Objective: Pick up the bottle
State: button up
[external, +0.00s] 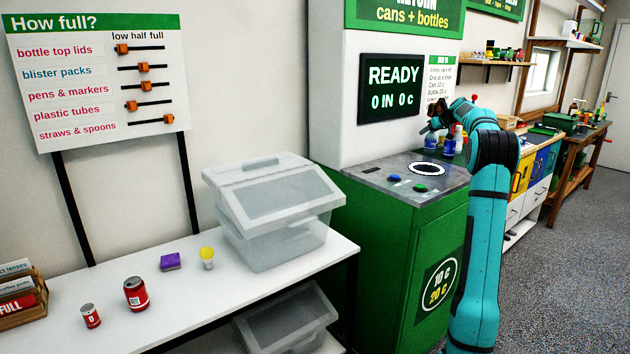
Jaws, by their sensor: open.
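Several small bottles, blue (431,142) and white (458,139), stand close together behind the return machine's top in the external view. Which one is the task's bottle, I cannot tell. My gripper (428,129) is at the end of the raised arm, just above and in front of the blue bottle. It is small here, but it looks open with nothing visible between its fingers. My arm hides part of this group.
The green return machine (385,235) has a white-ringed hole (428,168) and two buttons on top. The white shelf (200,290) at left holds two red cans (136,294), a purple sponge (170,262), a bulb (207,257) and a clear bin (275,250). Grey floor at right is clear.

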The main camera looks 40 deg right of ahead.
grip_shut()
notch_tip(320, 180, up, 10)
dwell(0.8)
